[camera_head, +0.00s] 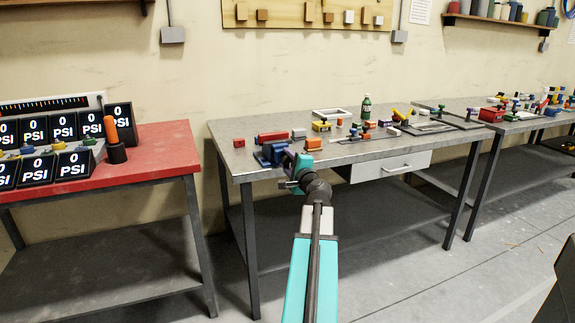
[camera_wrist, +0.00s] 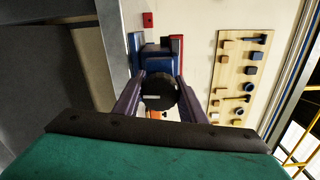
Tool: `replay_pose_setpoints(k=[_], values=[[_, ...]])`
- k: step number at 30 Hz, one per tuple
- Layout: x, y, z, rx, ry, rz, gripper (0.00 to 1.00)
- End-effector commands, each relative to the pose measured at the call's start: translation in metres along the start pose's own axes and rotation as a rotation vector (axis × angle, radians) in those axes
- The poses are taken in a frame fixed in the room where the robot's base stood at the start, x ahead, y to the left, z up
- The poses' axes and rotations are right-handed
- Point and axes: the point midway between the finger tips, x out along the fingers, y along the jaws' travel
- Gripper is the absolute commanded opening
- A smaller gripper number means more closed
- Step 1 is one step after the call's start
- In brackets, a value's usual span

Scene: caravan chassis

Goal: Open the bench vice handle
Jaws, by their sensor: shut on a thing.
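The blue bench vice (camera_head: 272,153) sits at the front left corner of the grey workbench. It also shows in the wrist view (camera_wrist: 156,60), straight ahead of my gripper. Its handle (camera_wrist: 158,92) is a dark round knob at the vice's front, with a pale mark on its face. My gripper (camera_wrist: 158,100) is shut on the handle, with one finger on each side of the knob. In the head view my gripper (camera_head: 291,178) is at the vice's front, and my wrist partly hides the handle there.
The grey workbench (camera_head: 350,153) carries a red block (camera_head: 239,143), a green bottle (camera_head: 366,106) and several small coloured parts. Its drawer (camera_head: 390,166) is closed. A red table (camera_head: 160,150) with PSI displays stands to the left. The floor between the two tables is clear.

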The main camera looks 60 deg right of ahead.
Motion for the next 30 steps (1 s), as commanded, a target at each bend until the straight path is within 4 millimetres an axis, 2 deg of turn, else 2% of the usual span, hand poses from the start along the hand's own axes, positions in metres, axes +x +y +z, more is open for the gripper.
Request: replay_pose_setpoints(k=[1, 13, 14, 17, 30], values=[[0.0028, -0.0051, -0.0015, -0.012, 0.005, -0.008, 0.15], [0.0036, -0.0069, -0.0003, -0.016, 0.003, -0.008, 0.15], [0.0037, -0.0069, -0.0002, -0.016, 0.003, -0.009, 0.40], [0.0037, -0.0069, 0.0000, -0.015, 0.003, -0.009, 0.55], [-0.0013, -0.0022, 0.0006, -0.013, 0.001, -0.003, 0.55]])
